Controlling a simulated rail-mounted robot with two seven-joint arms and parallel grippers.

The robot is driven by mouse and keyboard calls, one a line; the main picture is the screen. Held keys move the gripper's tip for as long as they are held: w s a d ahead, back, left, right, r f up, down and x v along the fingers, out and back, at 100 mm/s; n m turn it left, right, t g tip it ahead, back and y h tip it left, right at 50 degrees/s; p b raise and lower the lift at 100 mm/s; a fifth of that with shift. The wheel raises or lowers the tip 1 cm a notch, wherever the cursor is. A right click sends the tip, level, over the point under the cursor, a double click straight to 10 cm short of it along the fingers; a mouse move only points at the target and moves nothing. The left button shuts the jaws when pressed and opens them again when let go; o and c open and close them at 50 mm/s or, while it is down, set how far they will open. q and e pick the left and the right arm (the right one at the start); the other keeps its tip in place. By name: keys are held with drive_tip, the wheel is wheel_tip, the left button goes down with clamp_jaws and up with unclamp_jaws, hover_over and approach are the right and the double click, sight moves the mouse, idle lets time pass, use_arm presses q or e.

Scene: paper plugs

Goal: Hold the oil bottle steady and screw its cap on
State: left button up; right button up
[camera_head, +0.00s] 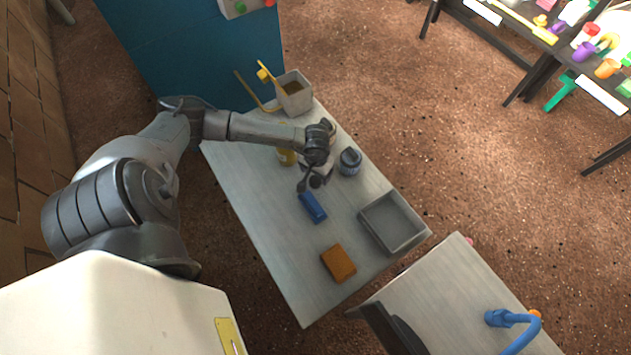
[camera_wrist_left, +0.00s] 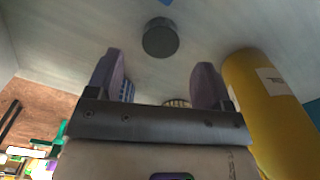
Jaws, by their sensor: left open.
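The oil bottle looks to be the yellow bottle, partly hidden behind my left arm in the head view (camera_head: 286,157) and large at the right of the left wrist view (camera_wrist_left: 262,105). A dark grey round cap (camera_wrist_left: 160,38) lies on the table beyond my left fingertips in the wrist view; I cannot pick it out surely in the head view. My left gripper (camera_wrist_left: 158,75) is open, with nothing seen held. In the head view it (camera_head: 312,182) hangs over the table between the bottle and a blue block. My right gripper is not in view.
On the grey table (camera_head: 265,225) are a dark jar (camera_head: 350,162), the blue block (camera_head: 312,207), an orange block (camera_head: 338,262), a grey tray (camera_head: 370,224) and a utensil holder (camera_head: 294,98). A counter with a blue tap (camera_head: 518,319) stands at lower right. The table's near left part is clear.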

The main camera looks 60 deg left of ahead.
sight(315, 180)
use_arm(q)
drive_tip(key=f+b, duration=0.1)
drive_tip(key=f, duration=0.1)
drive_tip(key=f+b, duration=0.1)
drive_tip(key=f, duration=0.1)
drive_tip(key=shift+s+d+f+b, duration=0.15)
drive_tip(key=shift+s+f+b, duration=0.05)
drive_tip(key=shift+f+b, duration=0.1)
drive_tip(key=shift+r, duration=0.1)
drive_tip(key=shift+w, duration=0.1)
drive_tip(key=c, duration=1)
